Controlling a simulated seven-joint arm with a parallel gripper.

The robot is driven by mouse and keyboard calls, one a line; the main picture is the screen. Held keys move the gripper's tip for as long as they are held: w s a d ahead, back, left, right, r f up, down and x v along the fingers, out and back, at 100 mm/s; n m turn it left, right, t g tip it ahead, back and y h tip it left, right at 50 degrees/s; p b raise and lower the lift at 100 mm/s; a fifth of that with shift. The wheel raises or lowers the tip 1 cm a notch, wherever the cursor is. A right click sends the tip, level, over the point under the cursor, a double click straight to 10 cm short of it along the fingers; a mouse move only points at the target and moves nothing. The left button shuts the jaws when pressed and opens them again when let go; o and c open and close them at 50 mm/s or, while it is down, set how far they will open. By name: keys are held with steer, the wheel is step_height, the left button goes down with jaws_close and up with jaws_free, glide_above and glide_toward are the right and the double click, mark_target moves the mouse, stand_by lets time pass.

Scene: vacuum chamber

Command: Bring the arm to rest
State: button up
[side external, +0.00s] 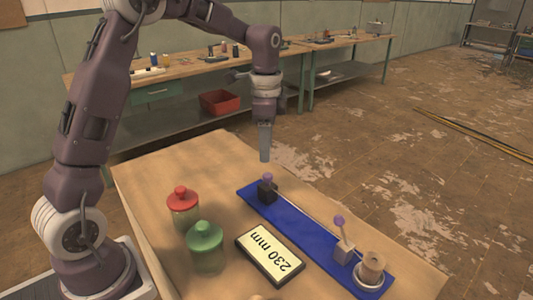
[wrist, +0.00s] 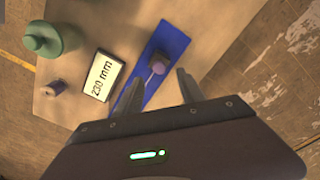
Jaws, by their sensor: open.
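My gripper (side external: 265,157) points straight down above the far end of a blue board (side external: 300,229). It is clear of the board and holds nothing. In the wrist view my gripper (wrist: 157,92) shows two spread fingers with an empty gap. A block with a purple knob (side external: 267,188) stands on the board below the fingertips; in the wrist view this purple-knobbed block (wrist: 157,63) appears just beyond the gap. In the side view a grey block with a purple ball on a stick (side external: 343,246) and a spool in a round dish (side external: 372,267) are at the near end.
A sign reading "230 mm" (side external: 270,254) lies beside the board. A red-lidded jar (side external: 183,207) and a green jar (side external: 206,248) stand left of it. A small object (wrist: 55,88) sits near the sign. Workbenches (side external: 165,82) are behind. Air around the gripper is free.

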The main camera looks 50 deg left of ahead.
steer(key=s+d+r+n+t, duration=0.2)
steer(key=s+d+r, duration=0.1)
steer(key=s+r, duration=0.3)
steer(key=s+d+n+t, duration=0.1)
steer(key=s+d+n, duration=0.1)
steer(key=s, duration=0.8)
steer(key=s+d+r+n+t, duration=0.1)
steer(key=s+n, duration=0.4)
steer(key=s, duration=0.5)
steer(key=d+t, duration=0.1)
steer(key=d, duration=0.1)
steer(key=shift+s+d+r+t, duration=0.2)
steer(key=shift+s+d+t, duration=0.1)
steer(key=shift+s+d, duration=0.1)
steer(key=shift+a, duration=0.1)
